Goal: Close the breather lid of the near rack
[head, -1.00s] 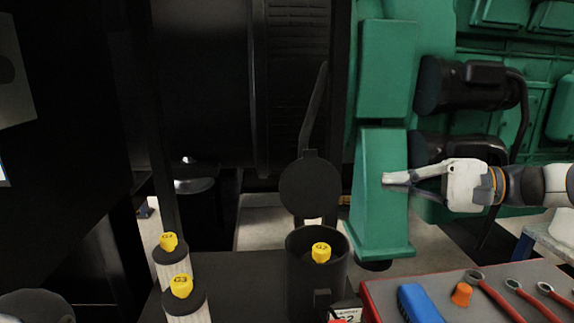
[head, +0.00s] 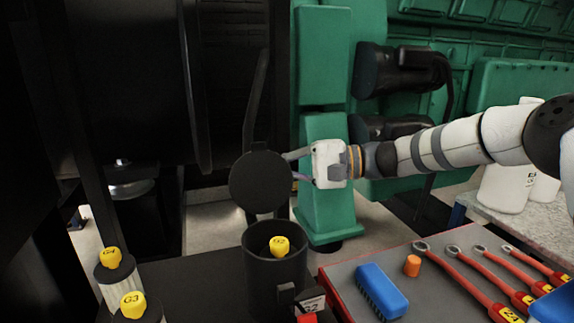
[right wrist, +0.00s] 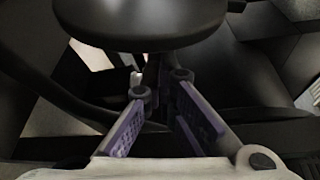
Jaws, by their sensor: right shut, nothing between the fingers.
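The breather lid (head: 260,182) is a round black disc, standing open and upright behind the rim of a black cylindrical housing (head: 274,272). A yellow cap marked G2 (head: 279,246) sits inside the housing. My right gripper (head: 291,166) is shut and empty, its fingertips at the right edge of the lid; I cannot tell whether they touch it. In the right wrist view a dark rounded disc, apparently the lid (right wrist: 140,22), hangs above the purple-padded fingers (right wrist: 160,88). My left gripper is out of view.
Two pale filters with yellow caps (head: 133,304) stand left of the housing. A grey-topped red tray (head: 348,262) holds a blue block (head: 381,291), an orange piece (head: 412,265) and several red-handled wrenches. A green post (head: 326,200) rises behind my right gripper.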

